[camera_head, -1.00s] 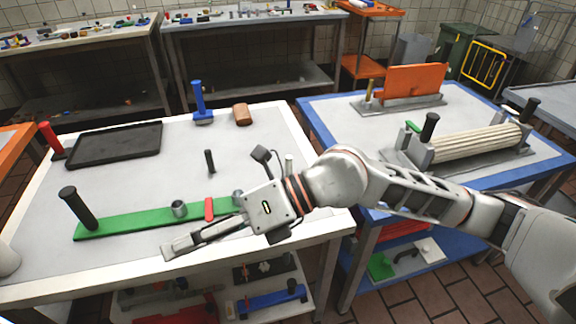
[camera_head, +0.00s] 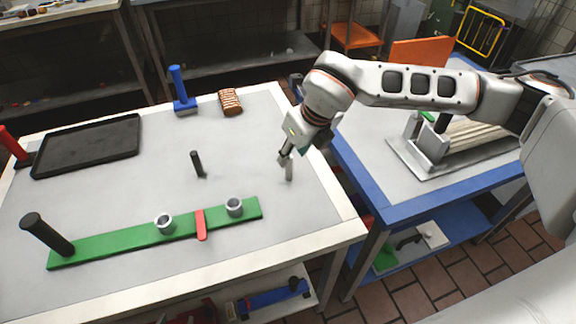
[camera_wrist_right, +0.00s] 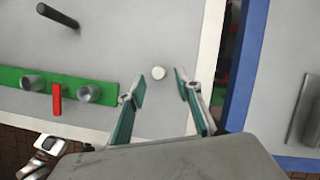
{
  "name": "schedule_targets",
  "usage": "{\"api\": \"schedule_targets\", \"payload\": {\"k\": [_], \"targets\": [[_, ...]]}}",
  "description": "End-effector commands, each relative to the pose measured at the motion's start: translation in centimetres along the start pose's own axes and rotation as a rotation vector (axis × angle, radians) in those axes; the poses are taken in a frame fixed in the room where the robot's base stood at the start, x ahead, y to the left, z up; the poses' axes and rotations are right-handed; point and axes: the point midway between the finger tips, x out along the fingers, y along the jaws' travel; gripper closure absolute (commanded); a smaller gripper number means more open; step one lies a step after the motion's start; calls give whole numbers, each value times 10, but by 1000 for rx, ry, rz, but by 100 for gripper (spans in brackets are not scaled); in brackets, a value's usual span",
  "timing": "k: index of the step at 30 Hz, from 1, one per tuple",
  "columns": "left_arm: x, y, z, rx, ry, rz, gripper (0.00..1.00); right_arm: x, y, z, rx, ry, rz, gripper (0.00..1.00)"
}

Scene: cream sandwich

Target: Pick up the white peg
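The white peg (camera_wrist_right: 158,73) shows end-on in the right wrist view as a pale round top on the grey table. In the head view a pale upright piece (camera_head: 289,171) just below the right gripper looks like this peg, partly hidden by the fingers. My right gripper (camera_wrist_right: 161,86) is open, its two teal-padded fingers spread. The peg's top appears between and slightly beyond the fingertips, with a gap on both sides. In the head view the right gripper (camera_head: 286,157) points down near the table's right edge. My left gripper is not in view.
A green board (camera_head: 120,242) with two grey rings (camera_head: 234,207) and a red piece (camera_head: 201,225) lies left of the peg. A brown ridged block (camera_head: 230,101), blue-handled tool (camera_head: 180,90) and black tray (camera_head: 90,147) stand farther back.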

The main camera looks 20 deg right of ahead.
Motion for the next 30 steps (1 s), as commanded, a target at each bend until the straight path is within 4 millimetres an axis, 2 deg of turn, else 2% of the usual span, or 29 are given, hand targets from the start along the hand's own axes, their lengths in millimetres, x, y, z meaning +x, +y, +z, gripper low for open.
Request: {"api": "schedule_targets", "payload": {"k": [9,12,17,18,21,22,30], "targets": [[4,-3,-7,4,15,-4,60,42,2,-2,1,2,1,66],[4,-3,-7,5,16,-5,60,48,2,-2,0,1,1,66],[4,-4,-8,5,17,-6,60,48,2,-1,-1,-1,1,66],[4,-4,-8,5,17,-7,60,48,2,-1,-1,-1,1,68],[4,-4,-8,5,17,-7,60,48,2,-1,-1,-1,1,94],[4,-4,-8,5,17,-7,60,48,2,-1,-1,-1,1,100],[4,-5,-8,5,17,-7,60,47,2,-1,-1,-1,1,100]]}}
